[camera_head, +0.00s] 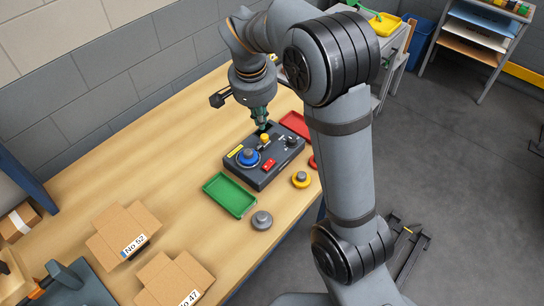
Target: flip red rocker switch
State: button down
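A dark control box (257,178) lies on the wooden table. A small red rocker switch (268,164) sits on its top, toward the front. Which way the rocker is tipped is too small to tell. My gripper (263,125) points down over the back part of the box, behind the red switch and close to a yellow knob (264,138). I cannot tell whether it touches the box. The fingers look close together, but whether they are open or shut is unclear.
The box also carries a blue round knob (248,157) and a black knob (291,141). A green tray (230,195), a red tray (296,124), a grey knob piece (261,220) and a yellow one (300,179) lie around it. Cardboard boxes (124,230) stand front left.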

jog(key=s+d+m+g, duration=0.1)
jog(key=s+m, duration=0.2)
jog(key=m+p, duration=0.1)
jog(key=p, duration=0.1)
send_near(273, 163)
jog(key=shift+h, duration=0.3)
jog(key=f, duration=0.3)
jog(key=w+f, duration=0.1)
jog(key=f, duration=0.1)
jog(key=shift+d+f, duration=0.1)
jog(key=shift+f, duration=0.3)
jog(key=shift+w+f, duration=0.15)
jog(key=shift+f, duration=0.35)
jog(key=shift+p, duration=0.3)
